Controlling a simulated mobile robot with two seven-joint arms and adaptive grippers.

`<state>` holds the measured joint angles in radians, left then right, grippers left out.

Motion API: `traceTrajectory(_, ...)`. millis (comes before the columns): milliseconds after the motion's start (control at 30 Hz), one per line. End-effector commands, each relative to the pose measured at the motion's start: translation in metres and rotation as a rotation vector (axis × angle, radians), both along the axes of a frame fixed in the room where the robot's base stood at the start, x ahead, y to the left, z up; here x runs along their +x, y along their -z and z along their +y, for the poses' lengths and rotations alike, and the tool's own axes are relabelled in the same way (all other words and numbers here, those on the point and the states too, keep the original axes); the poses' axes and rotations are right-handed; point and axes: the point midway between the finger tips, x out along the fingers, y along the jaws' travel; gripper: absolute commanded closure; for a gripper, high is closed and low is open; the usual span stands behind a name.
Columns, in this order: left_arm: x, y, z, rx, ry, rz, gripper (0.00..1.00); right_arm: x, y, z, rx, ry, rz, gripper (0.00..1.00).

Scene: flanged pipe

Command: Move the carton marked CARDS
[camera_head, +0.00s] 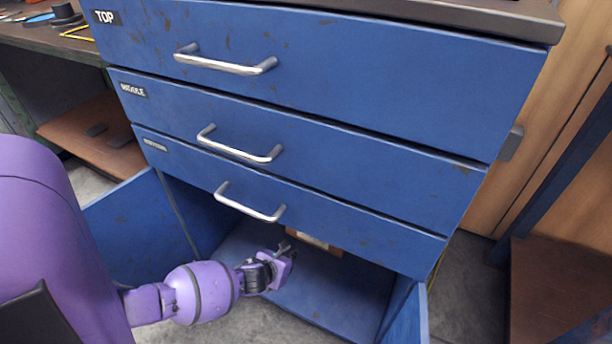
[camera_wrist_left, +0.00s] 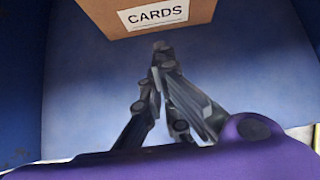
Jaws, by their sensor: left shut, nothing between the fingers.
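The carton marked CARDS (camera_wrist_left: 185,27) is a brown box with a white label. It stands inside the open lower compartment of the blue cabinet (camera_head: 370,110). In the head view only a low strip of the carton (camera_head: 314,239) shows below the bottom drawer; the rest is hidden. My left gripper (camera_head: 284,249) reaches into the compartment in front of the carton. In the left wrist view my left gripper (camera_wrist_left: 160,48) is shut and empty, its fingertips pointing at the carton below the label. I cannot tell whether they touch it. My right gripper is in neither view.
Three shut drawers with metal handles (camera_head: 249,203) sit above the compartment. An open door (camera_head: 138,232) stands at the left and another door (camera_head: 409,318) at the right. The compartment floor (camera_head: 345,290) is clear in front of the carton.

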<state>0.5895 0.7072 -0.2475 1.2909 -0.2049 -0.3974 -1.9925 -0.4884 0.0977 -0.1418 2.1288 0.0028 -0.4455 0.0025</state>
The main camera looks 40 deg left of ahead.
Motion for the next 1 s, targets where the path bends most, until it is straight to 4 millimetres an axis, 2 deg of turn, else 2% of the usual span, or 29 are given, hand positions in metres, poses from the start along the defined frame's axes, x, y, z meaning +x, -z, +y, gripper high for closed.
traceTrajectory(133, 0.007, 0.007, 0.001, 0.02, 0.02, 0.005, 1.0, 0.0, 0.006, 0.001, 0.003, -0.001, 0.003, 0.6)
traceTrajectory(233, 0.016, 0.02, 0.004, 0.02, 0.018, 0.007, 1.0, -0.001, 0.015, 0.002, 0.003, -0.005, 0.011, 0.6)
traceTrajectory(433, 0.045, 0.052, 0.011, 0.018, 0.015, 0.007, 1.0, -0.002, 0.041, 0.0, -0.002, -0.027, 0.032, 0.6)
traceTrajectory(600, 0.07, 0.076, 0.016, 0.018, 0.015, 0.007, 1.0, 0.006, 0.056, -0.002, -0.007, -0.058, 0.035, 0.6)
traceTrajectory(800, 0.098, 0.073, 0.023, 0.018, 0.015, 0.005, 1.0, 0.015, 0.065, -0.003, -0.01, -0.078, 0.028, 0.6)
traceTrajectory(1000, 0.108, 0.071, 0.026, 0.019, 0.016, 0.005, 1.0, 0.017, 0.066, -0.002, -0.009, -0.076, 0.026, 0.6)
